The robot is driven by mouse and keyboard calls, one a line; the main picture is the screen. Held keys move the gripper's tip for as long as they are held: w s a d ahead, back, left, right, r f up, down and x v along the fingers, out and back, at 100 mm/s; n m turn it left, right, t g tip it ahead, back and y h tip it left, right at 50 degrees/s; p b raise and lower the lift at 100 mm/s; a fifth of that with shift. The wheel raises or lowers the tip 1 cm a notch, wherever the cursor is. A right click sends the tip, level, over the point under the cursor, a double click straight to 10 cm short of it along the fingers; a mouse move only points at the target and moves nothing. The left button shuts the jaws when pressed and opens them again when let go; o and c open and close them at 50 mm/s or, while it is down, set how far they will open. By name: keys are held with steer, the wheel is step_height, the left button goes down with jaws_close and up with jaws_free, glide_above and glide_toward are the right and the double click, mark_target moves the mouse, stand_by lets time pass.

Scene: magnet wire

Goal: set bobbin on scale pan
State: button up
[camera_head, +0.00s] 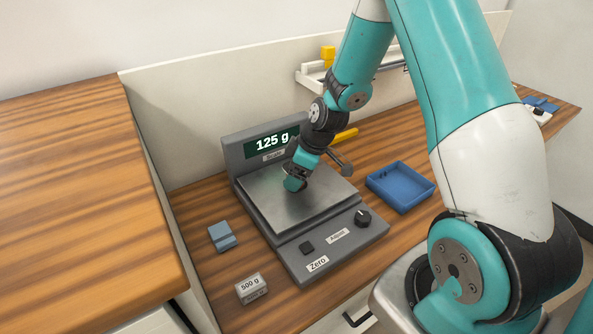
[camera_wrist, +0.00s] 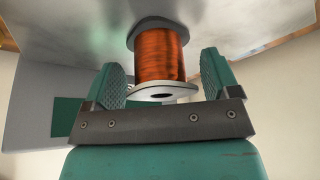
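In the head view my gripper (camera_head: 296,179) is low over the pan and mostly hides the bobbin.
A blue tray (camera_head: 412,207) is right of the scale. A blue block (camera_head: 221,236) and a 500 g weight (camera_head: 251,288) lie left of it. A raised wooden surface (camera_head: 85,200) borders the left.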

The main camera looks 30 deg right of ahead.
steer(key=shift+o, duration=0.7)
steer(key=shift+r, duration=0.1)
steer(key=shift+r, duration=0.25)
steer(key=v, duration=1.1)
steer(key=s+a+r+g+y, duration=0.1)
steer(key=s+a+r, duration=0.35)
steer(key=a, duration=0.35)
steer(key=s+a+r+g, duration=0.1)
steer(key=s+a+r, duration=0.3)
steer(key=s+a, duration=0.25)
steer(key=s+a+r+m, duration=0.1)
steer(key=s+a, duration=0.2)
steer(key=s, duration=0.2)
steer(key=s+a+r+m+g, duration=0.1)
steer(key=s+a+r, duration=0.1)
steer(key=s, duration=0.4)
steer(key=shift+a, duration=0.55)
